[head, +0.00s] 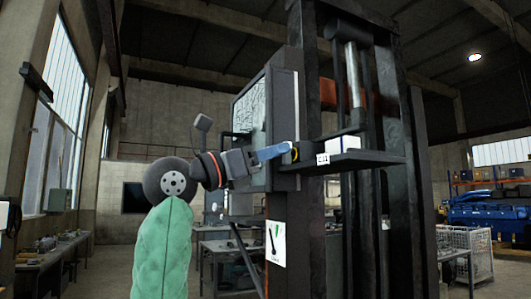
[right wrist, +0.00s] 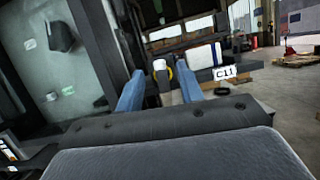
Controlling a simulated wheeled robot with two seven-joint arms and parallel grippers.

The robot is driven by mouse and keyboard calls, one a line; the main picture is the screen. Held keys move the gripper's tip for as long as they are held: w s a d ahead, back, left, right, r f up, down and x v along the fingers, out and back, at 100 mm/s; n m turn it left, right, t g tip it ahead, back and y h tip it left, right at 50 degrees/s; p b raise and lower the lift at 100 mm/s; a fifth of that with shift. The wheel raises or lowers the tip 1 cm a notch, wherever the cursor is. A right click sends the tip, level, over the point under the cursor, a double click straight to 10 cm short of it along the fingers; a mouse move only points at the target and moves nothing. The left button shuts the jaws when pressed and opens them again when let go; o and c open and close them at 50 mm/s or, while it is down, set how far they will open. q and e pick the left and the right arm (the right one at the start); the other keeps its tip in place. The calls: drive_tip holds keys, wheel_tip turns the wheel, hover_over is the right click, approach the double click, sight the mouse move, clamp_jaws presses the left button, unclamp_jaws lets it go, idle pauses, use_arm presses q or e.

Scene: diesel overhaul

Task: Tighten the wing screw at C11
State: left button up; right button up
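A small round part with a yellow ring (head: 295,154), which looks like the wing screw, sits at the left end of the dark shelf labelled C11 (head: 322,159). In the right wrist view the yellow-ringed part (right wrist: 161,68) has a pale centre, and the C11 label (right wrist: 224,73) is to its right. My right gripper (head: 286,149) reaches it from the left. In the wrist view its blue fingers (right wrist: 160,90) are apart, one on each side of the part, with gaps visible. Whether they touch it is unclear. My left gripper is not in view.
A white and blue box (head: 343,146) stands on the shelf (head: 368,158) just right of the label. A dark upright column (head: 305,225) and a grey panel (head: 284,105) stand close to my right gripper. Workbenches (head: 50,258) are farther back.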

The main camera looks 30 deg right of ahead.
drive_tip(key=shift+s+d, duration=0.1)
drive_tip(key=shift+d, duration=1.15)
clamp_jaws()
drive_tip(key=shift+m+g+y+b, duration=0.2)
drive_tip(key=shift+m+g+b, duration=0.65)
drive_tip(key=shift+m, duration=0.85)
drive_tip(key=shift+m+g+y+b, duration=0.2)
drive_tip(key=shift+m+g+b, duration=0.35)
drive_tip(key=shift+m+b, duration=0.85)
drive_tip(key=shift+m+p, duration=0.3)
